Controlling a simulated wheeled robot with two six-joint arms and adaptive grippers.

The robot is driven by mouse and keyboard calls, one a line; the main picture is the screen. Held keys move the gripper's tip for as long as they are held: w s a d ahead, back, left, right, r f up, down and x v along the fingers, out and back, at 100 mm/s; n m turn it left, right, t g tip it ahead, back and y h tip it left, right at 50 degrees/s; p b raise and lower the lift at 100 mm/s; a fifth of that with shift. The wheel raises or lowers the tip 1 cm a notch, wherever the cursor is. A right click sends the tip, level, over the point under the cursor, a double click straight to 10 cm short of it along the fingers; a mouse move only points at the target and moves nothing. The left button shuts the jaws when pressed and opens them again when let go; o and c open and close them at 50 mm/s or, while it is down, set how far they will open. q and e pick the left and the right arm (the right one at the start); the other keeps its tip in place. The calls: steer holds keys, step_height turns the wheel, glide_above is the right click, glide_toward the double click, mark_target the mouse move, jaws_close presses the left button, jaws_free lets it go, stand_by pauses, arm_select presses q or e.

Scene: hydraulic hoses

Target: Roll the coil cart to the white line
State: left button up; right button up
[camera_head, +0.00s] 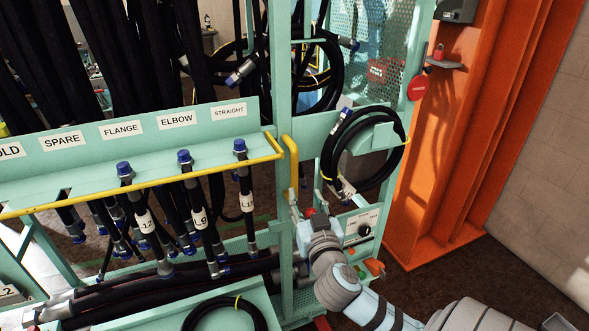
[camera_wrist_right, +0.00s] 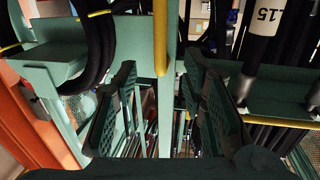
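A teal frame (camera_head: 284,75) carrying hanging hoses and coils fills much of the head view. I cannot tell whether it is all the coil cart. A vertical yellow bar (camera_head: 291,160) stands on its near post; it also shows in the right wrist view (camera_wrist_right: 160,40). My right gripper (camera_head: 308,208) is just below and beside this bar. In the right wrist view its two fingers (camera_wrist_right: 165,100) are spread apart with nothing clamped; the bar's lower end shows beyond, between them. My left gripper is out of view. No white line is visible.
A black hose coil (camera_head: 393,165) hangs on a bracket right of the bar. A control box (camera_head: 362,228) sits below it. An orange column (camera_head: 480,130) stands at right. Hoses with blue caps (camera_head: 184,157) hang left of my gripper. Brown floor (camera_head: 450,268) shows at lower right.

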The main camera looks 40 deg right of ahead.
mark_target(295, 170)
steer(key=x, duration=1.3)
steer(key=shift+w+d+p, duration=0.25)
steer(key=shift+p, duration=0.15)
steer(key=shift+c, duration=0.4)
jaws_close()
